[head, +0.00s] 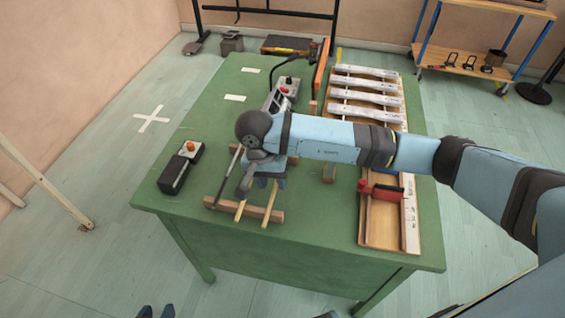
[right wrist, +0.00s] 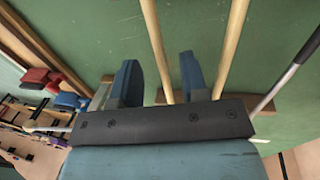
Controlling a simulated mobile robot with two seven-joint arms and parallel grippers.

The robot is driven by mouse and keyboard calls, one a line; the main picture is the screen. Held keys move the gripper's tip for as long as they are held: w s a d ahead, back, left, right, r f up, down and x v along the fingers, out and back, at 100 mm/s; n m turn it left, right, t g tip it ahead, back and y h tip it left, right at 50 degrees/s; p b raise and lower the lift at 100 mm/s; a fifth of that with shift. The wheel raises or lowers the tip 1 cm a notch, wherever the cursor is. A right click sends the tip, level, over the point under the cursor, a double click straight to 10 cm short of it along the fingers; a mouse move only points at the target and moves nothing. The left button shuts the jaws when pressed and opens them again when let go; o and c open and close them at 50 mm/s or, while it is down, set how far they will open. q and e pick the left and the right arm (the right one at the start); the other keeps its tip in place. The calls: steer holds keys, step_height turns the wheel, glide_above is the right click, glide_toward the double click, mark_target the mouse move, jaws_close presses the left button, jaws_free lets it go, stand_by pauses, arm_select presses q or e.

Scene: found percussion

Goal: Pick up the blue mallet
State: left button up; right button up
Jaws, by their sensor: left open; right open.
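My right gripper (head: 270,183) is over the table, above a low wooden rack (head: 265,216) that carries two pale wooden sticks. One stick (head: 270,207) runs between its open fingers in the right wrist view (right wrist: 160,82); I cannot tell whether they touch it. The far ends of both sticks are hidden by the gripper, so no blue mallet head shows and I cannot tell which is the blue mallet. My left gripper (head: 156,312) shows only as two dark fingertips at the bottom edge, apart and empty.
A dark rod (head: 225,178) lies on the rack's left end. A wooden frame (head: 378,233) with white bars and a red clamp (head: 382,190) stands right.

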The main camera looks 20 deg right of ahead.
steer(key=shift+s+d+f, duration=0.1)
steer(key=shift+d+f, duration=0.1)
steer(key=shift+f, duration=0.85)
jaws_close()
steer(key=shift+r, duration=0.15)
